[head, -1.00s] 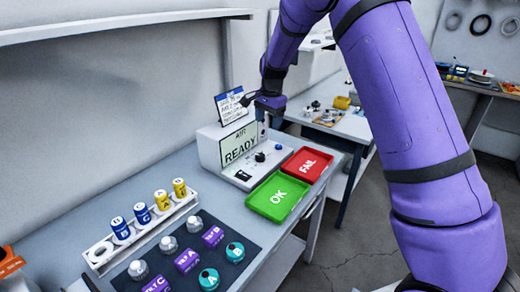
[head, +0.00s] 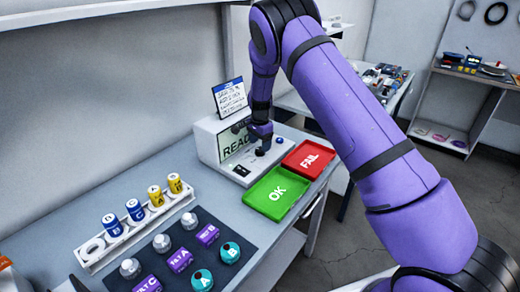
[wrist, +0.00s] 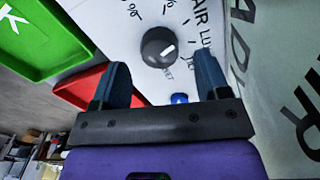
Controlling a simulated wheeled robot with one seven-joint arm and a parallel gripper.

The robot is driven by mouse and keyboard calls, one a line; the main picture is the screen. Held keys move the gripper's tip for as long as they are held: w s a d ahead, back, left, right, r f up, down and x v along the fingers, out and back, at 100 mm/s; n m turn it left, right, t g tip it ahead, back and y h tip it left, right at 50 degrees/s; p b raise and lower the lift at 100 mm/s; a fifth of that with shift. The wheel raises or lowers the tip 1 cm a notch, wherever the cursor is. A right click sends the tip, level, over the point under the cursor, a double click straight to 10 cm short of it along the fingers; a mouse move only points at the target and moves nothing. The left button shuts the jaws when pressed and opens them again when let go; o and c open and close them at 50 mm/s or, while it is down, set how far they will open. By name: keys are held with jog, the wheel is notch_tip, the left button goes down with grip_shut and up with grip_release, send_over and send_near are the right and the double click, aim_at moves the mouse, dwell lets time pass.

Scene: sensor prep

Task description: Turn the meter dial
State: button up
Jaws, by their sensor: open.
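The meter (head: 207,146) is a white box with a lit "READY" screen (head: 240,140), standing at the far end of the bench. In the wrist view its black dial (wrist: 159,47) with a white pointer mark sits on the white panel, with printed marks around it. My gripper (wrist: 165,82) is open, and the dial lies just beyond and between its two fingertips, apart from them. In the head view my gripper (head: 261,148) is over the meter's front panel and hides part of the screen; the dial is hard to make out there.
A blue button (wrist: 180,99) is near the right finger. The green OK tray (head: 258,204) and red FAIL tray (head: 318,147) lie right of the meter. A card (head: 230,98) stands above it. A battery rack (head: 92,266) and dark mat (head: 236,279) are nearer.

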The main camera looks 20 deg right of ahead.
aim_at(260, 149)
jog(key=shift+f, duration=1.55)
jog(key=c, duration=0.9)
